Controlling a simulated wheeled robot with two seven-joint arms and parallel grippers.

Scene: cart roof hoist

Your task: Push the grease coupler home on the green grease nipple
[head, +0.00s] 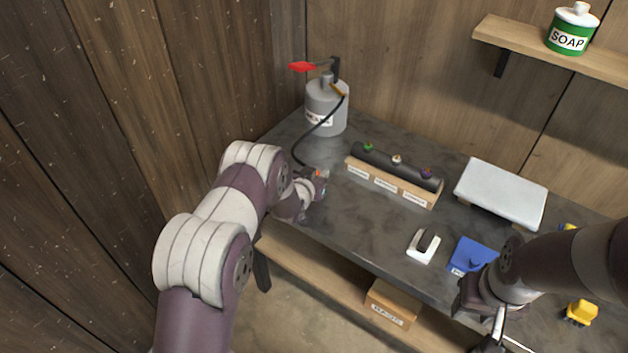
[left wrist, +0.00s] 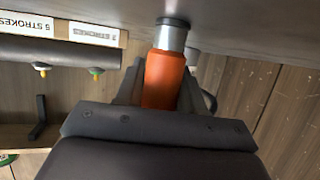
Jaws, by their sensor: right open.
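The green grease nipple (head: 367,147) is at the left end of a dark bar (head: 395,168) on a wooden block. In the left wrist view the green nipple (left wrist: 95,72) appears left of my fingers, apart from the coupler. The grease coupler (left wrist: 165,80) has an orange sleeve and a metal end with a dark ring. My left gripper (head: 320,175) is at the table's left side, its fingers against both sides of the sleeve. A black hose (head: 297,150) runs from the grey grease pump (head: 326,105) towards it. My right gripper (head: 500,335) is open at the table's front right.
Two other nipples, whitish-orange (head: 397,159) and purple (head: 426,173), share the bar. Clear table lies before the block.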

